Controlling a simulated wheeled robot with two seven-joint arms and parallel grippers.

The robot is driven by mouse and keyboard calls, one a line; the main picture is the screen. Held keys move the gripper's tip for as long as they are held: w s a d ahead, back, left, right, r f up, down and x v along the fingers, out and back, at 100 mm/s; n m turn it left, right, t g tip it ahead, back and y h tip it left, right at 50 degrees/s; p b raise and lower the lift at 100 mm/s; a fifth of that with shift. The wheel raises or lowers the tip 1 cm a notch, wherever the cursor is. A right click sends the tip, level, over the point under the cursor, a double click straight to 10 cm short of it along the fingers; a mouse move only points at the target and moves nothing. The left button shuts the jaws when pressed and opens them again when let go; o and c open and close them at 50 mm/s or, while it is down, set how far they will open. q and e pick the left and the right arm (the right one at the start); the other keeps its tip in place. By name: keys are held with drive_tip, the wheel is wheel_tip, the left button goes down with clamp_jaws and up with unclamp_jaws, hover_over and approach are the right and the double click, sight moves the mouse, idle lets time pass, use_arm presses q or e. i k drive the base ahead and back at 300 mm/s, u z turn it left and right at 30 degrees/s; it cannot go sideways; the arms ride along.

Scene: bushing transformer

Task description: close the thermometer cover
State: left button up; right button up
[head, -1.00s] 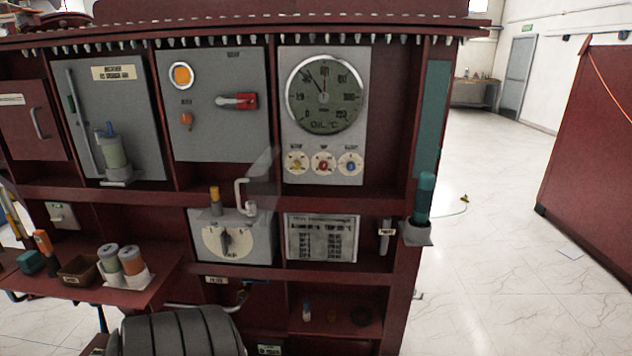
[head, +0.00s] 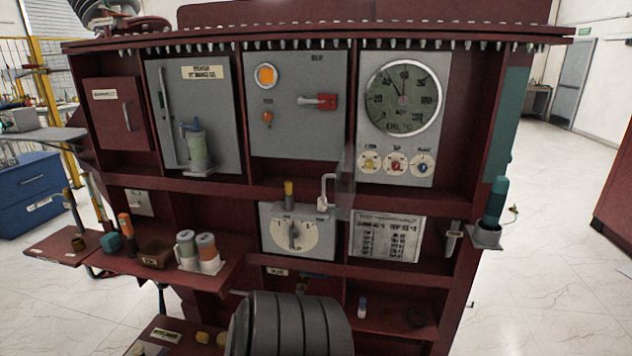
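The oil thermometer (head: 403,97) is a round dial with a dark green face and a pale rim, at the upper right of the cabinet in the head view. A clear, faint panel (head: 346,188) stands out from the cabinet below and left of the dial, seen nearly edge-on. It looks like the thermometer cover, swung open, leaving the dial uncovered. A white handle (head: 325,188) shows at its left side. Its hinge cannot be made out. Neither of my grippers is in view.
A grey panel with a red switch handle (head: 321,102) is left of the thermometer. A knob box (head: 296,236) sits below. A ribbed dark cylinder (head: 291,328) stands in front at the bottom. A shelf with cups (head: 186,248) juts out at left. Floor is clear at right.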

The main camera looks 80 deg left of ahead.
sight(344, 165)
drive_tip(key=u, duration=0.05)
drive_tip(key=k, duration=1.05)
drive_tip(key=u, duration=1.7)
drive_tip(key=i, duration=0.5)
drive_tip(key=u, duration=0.2)
